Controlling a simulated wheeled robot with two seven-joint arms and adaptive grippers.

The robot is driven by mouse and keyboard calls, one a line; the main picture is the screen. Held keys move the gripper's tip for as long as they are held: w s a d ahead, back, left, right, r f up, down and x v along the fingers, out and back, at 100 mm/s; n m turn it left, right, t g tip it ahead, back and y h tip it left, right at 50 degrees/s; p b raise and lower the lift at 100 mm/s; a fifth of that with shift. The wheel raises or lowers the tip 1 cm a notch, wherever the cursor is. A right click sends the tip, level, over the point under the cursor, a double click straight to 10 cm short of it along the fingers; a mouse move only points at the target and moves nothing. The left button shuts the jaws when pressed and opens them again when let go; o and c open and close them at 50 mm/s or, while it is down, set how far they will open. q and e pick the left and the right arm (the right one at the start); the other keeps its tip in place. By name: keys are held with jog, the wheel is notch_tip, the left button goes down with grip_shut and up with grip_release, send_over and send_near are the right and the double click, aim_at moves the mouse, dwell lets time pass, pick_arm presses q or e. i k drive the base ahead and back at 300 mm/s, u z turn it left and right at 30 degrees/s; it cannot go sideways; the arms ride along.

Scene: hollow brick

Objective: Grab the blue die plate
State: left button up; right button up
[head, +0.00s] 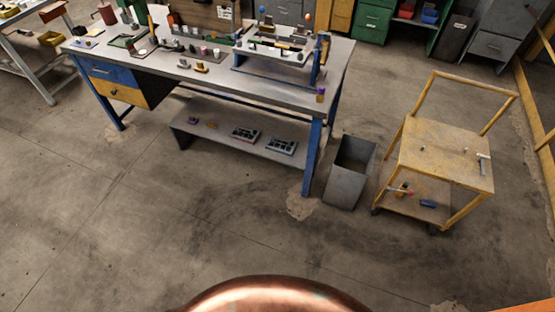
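I cannot pick out the blue die plate with certainty from this distance. A metal workbench (215,66) with blue legs stands at the upper left and holds many small parts. A small flat piece with some blue (87,43) lies at its left end. A small blue object (428,203) lies on the lower shelf of the yellow cart (420,150); its kind is too small to tell. Neither of my grippers is in view.
A raised stand (270,50) is on the bench's right end. A grey bin (350,170) stands on the floor between bench and cart. The lower shelf (215,140) of the bench holds several small items. The concrete floor (120,230) in front is clear.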

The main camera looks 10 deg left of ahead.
aim_at(276, 143)
jog(key=z, duration=0.05)
jog(key=k, duration=0.55)
jog(key=u, duration=1.2)
jog(key=i, duration=0.85)
jog(key=u, duration=0.85)
jog(key=i, duration=0.95)
jog(key=z, duration=0.5)
jog(key=i, duration=0.85)
jog(key=z, duration=1.05)
jog(key=i, duration=0.4)
jog(key=z, duration=0.4)
